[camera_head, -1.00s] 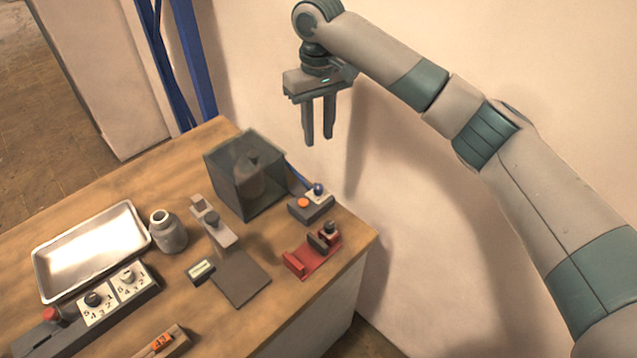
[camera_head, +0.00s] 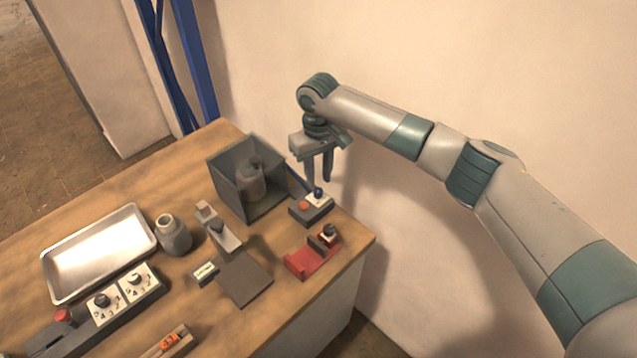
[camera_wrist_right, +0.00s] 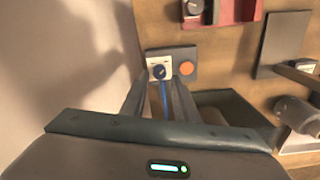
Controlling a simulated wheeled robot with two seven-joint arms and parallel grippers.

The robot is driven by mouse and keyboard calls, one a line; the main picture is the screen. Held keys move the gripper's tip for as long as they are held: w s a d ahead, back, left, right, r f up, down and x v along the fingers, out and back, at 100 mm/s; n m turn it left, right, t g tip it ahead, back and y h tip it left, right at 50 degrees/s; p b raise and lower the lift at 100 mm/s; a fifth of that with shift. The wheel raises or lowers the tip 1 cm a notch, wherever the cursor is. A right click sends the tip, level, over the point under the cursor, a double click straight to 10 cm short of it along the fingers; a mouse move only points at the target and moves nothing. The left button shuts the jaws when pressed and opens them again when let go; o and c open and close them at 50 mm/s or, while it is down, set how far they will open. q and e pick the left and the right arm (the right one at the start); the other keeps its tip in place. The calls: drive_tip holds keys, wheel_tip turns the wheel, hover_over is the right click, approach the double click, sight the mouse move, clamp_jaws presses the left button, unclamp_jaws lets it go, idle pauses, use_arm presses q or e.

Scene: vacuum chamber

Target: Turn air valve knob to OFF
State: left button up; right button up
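In the right wrist view the knob (camera_wrist_right: 158,71) lies beyond and between my fingertips. Its plate markings are too small to read. My right gripper (camera_head: 319,183) points down, open and empty, just above the knob; its fingers also show apart in the wrist view (camera_wrist_right: 158,92). I cannot tell whether they touch the knob. My left gripper is out of view.
A grey chamber box (camera_head: 232,183) with a canister inside stands left of the knob box. A red holder (camera_head: 304,265) with a dark knob sits in front. A jar (camera_head: 175,238), metal tray (camera_head: 62,290) and dial panel (camera_head: 90,330) lie farther left. The wall is close behind.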

sight(319, 191)
drive_tip(key=shift+f+p, duration=0.45)
drive_tip(key=shift+f, duration=1.95)
drive_tip(key=shift+c, duration=0.3)
clamp_jaws()
